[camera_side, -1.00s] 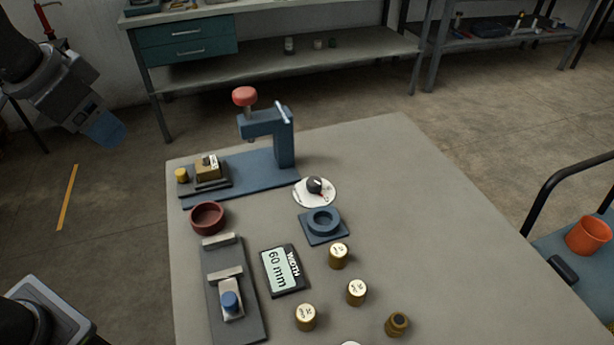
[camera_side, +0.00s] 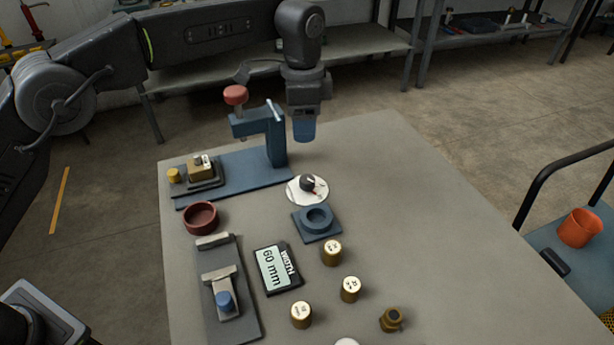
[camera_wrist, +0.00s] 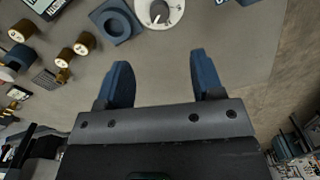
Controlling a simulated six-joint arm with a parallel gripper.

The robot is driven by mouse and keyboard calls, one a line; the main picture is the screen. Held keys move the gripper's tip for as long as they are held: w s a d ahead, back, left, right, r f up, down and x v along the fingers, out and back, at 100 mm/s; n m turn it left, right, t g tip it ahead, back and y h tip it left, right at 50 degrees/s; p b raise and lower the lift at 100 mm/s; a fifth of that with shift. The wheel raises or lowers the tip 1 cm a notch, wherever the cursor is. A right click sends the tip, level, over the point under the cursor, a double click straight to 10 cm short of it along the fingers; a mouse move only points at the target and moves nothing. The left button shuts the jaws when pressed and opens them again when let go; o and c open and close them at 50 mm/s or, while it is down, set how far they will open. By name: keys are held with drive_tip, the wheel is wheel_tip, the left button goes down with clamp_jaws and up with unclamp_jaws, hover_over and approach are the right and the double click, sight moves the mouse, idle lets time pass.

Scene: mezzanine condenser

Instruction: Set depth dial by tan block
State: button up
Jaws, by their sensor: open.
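The tan block (camera_side: 201,168) sits in a dark holder on the left of the press base and has a small white label whose writing I cannot read. My gripper (camera_side: 304,130) hangs above the back edge of the table, behind and above the dial. In the wrist view its two blue fingers (camera_wrist: 158,72) are apart with nothing between them.
The blue press (camera_side: 270,135) with a red knob stands beside the dial. A blue ring on a square plate (camera_side: 317,236) lies just in front of it. A red bowl (camera_side: 200,217), a 60 mm width card (camera_side: 276,269), a slide fixture (camera_side: 229,320) and several brass weights (camera_side: 331,252) occupy the front. The table's right side is clear.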

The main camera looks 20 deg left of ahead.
sight(307, 179)
drive_tip(key=f, duration=1.4)
drive_tip(key=shift+w+d+f, duration=0.1)
drive_tip(key=shift+d+f, duration=0.2)
drive_tip(key=shift+f, duration=0.1)
drive_tip(key=c, duration=0.9)
